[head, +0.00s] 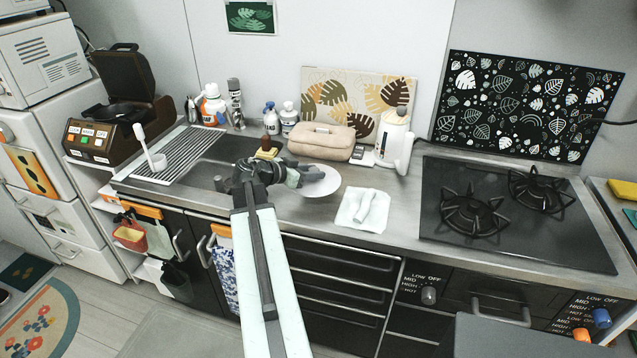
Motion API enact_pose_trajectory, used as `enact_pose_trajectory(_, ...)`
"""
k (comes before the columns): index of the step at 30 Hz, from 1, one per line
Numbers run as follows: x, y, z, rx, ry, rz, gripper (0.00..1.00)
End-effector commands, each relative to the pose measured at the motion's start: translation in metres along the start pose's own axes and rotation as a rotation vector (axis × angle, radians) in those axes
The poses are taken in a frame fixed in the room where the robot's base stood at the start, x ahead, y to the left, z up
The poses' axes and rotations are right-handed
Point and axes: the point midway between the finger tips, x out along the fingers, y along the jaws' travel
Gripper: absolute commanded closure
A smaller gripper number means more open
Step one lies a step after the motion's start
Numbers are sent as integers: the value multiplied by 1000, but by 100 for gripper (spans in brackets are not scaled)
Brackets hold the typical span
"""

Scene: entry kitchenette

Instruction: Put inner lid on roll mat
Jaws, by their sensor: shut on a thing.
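My gripper (322,179) is shut on the inner lid, a white round disc (329,187), above the counter in front of the beige bag. The gripper covers the lid's left part. I cannot tell how high the lid is above the counter. The roll mat (190,143), a striped grey slatted rack, lies to the left of the gripper, at the left side of the sink. A white ladle-like utensil (146,148) stands on its left part; most of the mat is bare.
A beige bag (321,142), a white kettle (393,138) and several bottles (213,105) stand along the back. A white cloth (361,210) with a white item on it lies right of the lid. The black stove (505,209) is farther right.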

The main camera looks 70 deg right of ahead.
Motion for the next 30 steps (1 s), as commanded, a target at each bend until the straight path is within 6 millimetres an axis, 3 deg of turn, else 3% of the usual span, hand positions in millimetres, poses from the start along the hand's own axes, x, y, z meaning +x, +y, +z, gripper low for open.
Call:
enact_pose_trajectory(10, 22, 3, -6, -1, 0, 0, 100)
enact_pose_trajectory(12, 29, 2, 14, -2, 0, -3, 100)
enact_pose_trajectory(15, 35, 2, 30, -2, 0, -2, 100)
enact_pose_trajectory(27, 34, 2, 31, -2, 0, -2, 100)
enact_pose_trajectory(28, 34, 2, 30, -1, 0, -3, 62)
enact_pose_trajectory(30, 34, 2, 29, -2, 0, -3, 46)
